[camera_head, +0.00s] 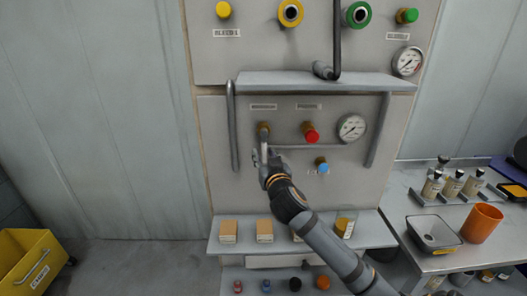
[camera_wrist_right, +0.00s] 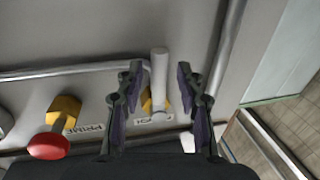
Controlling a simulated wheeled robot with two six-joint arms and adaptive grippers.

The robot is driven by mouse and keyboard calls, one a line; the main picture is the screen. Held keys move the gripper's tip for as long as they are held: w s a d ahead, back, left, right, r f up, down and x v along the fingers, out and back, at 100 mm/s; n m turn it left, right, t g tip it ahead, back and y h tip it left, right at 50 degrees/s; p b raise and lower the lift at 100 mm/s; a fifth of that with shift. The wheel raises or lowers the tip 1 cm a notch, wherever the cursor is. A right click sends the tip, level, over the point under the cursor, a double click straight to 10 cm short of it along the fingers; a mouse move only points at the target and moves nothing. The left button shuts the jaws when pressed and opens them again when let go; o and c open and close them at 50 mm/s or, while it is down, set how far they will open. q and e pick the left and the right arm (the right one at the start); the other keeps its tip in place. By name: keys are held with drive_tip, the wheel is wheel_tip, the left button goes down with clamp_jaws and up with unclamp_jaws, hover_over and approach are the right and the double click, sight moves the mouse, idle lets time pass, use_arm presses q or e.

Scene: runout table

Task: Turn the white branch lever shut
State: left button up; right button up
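The white branch lever (camera_head: 264,148) hangs down from a brass valve (camera_head: 263,128) on the grey panel in the head view. In the right wrist view the white lever (camera_wrist_right: 159,72) stands between the two fingers, with a gap on each side. My right gripper (camera_head: 262,160) is at the lever's lower part in the head view. In the wrist view the right gripper (camera_wrist_right: 158,90) is open, its purple-padded fingers around the lever but apart from it. My left gripper is not in view.
A grey shelf (camera_head: 300,82) juts out above. Vertical bars (camera_head: 234,130) flank the panel. A lower shelf (camera_head: 222,246) holds small boxes.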

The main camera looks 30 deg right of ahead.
drive_tip(key=shift+x, duration=0.75)
clamp_jaws()
